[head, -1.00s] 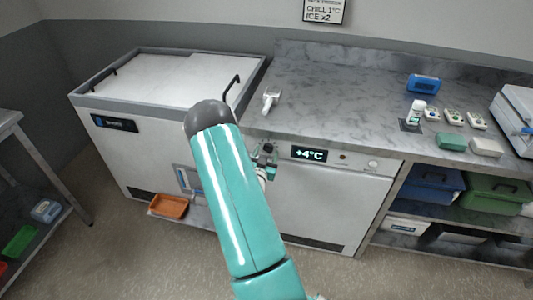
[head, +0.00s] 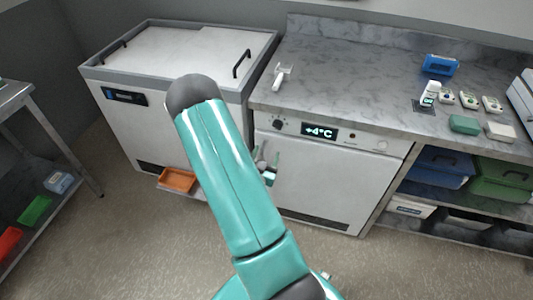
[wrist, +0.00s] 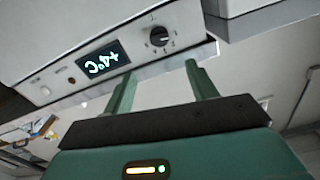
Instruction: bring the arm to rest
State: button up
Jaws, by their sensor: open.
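My teal arm rises across the middle of the head view and hides part of the refrigerator front. My gripper (wrist: 161,68) shows in the wrist view with its two green fingers apart and nothing between them. In the head view only a little of the gripper (head: 268,175) shows, just right of the arm, in front of the under-counter refrigerator (head: 335,182). The wrist view shows the refrigerator's +4°C display (wrist: 103,59) and dial (wrist: 160,37) beyond the fingers. I cannot tell the exact gap to the front.
A chest freezer (head: 128,126) stands left, with an orange tray (head: 177,180) low at its front. The counter (head: 345,85) holds a white handheld tool (head: 281,76), a blue box (head: 440,65) and small items. A metal shelf rack (head: 62,155) is far left. The floor in front is open.

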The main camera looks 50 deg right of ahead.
dwell(0.3)
jog(key=w+a+r+n+t+y, duration=0.2)
jog(key=w+a+r+y, duration=0.6)
jog(key=w, duration=0.3)
jog(key=w+a+r+n+t+y, duration=0.1)
jog(key=w+a+r+n+y, duration=0.2)
jog(key=a+r, duration=0.7)
jog(key=s+a+r+n+g+y, duration=0.1)
jog(key=s+a+r+n+y, duration=0.3)
jog(key=s+a, duration=0.35)
jog(key=s+a+r+n+g+y, duration=0.2)
jog(key=s+a+r+n, duration=0.2)
jog(key=s+a+r, duration=0.4)
jog(key=s+a+n+g, duration=0.1)
jog(key=s+a+n, duration=0.1)
jog(key=s, duration=0.4)
jog(key=shift+s+a+f, duration=0.2)
jog(key=shift+s+a, duration=0.1)
jog(key=shift+s, duration=0.1)
